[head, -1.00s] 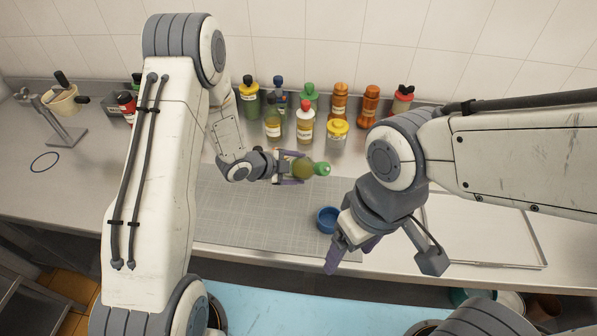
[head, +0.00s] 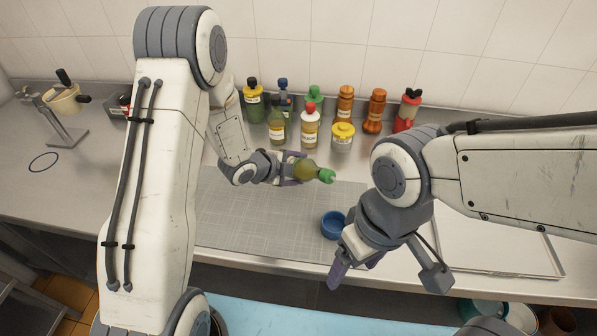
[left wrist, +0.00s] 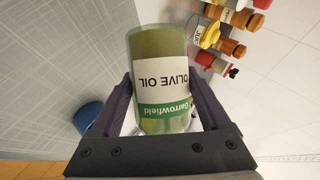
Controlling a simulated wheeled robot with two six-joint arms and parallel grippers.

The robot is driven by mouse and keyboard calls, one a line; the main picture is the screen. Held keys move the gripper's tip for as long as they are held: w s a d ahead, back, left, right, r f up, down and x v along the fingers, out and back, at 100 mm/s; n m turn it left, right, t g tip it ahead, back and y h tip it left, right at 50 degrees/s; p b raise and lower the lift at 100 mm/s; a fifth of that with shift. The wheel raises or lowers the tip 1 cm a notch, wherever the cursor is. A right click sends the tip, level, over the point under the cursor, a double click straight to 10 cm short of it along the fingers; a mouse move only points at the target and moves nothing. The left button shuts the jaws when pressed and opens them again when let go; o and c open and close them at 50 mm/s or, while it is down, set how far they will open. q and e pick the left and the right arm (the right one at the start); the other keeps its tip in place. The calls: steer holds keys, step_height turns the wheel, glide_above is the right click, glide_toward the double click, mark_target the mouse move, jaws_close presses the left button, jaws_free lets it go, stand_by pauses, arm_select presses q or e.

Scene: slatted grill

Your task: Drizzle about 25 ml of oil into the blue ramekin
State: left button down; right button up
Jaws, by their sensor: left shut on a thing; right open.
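The olive oil bottle (head: 306,170), greenish with a green cap, is held tilted nearly on its side above the grey mat, cap pointing right. My left gripper (head: 287,168) is shut on it. In the left wrist view the bottle (left wrist: 158,55) sits between the fingers, its "OLIVE OIL" label showing upside down. The blue ramekin (head: 332,226) stands on the mat's right part, below and slightly right of the cap; its inside is too small to read. It shows partly behind a finger in the left wrist view (left wrist: 88,117). My right gripper (head: 352,268) is open and empty at the counter's front edge.
Several sauce bottles and jars (head: 310,128) stand along the back wall. A pale tray (head: 490,245) lies at the right. A dispenser stand (head: 66,120) and a dark ring (head: 43,162) are at the left. The grey mat (head: 240,215) is mostly clear.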

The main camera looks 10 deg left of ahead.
arm_select(q)
steer(key=shift+w+a+f+m+t+y+b, duration=0.3)
steer(key=shift+w+a+m+y+b, duration=0.1)
steer(key=shift+b, duration=1.8)
steer(key=shift+w+a+f+m+t+y+b, duration=0.15)
steer(key=shift+f+m+t+y+b, duration=0.2)
steer(key=shift+b, duration=2)
steer(key=shift+m+t+y+b, duration=0.25)
steer(key=shift+t+b, duration=0.2)
steer(key=shift+b, duration=1.15)
steer(key=shift+a+f+b, duration=0.1)
steer(key=shift+f+b, duration=0.15)
steer(key=shift+b, duration=1.15)
steer(key=shift+r, duration=0.1)
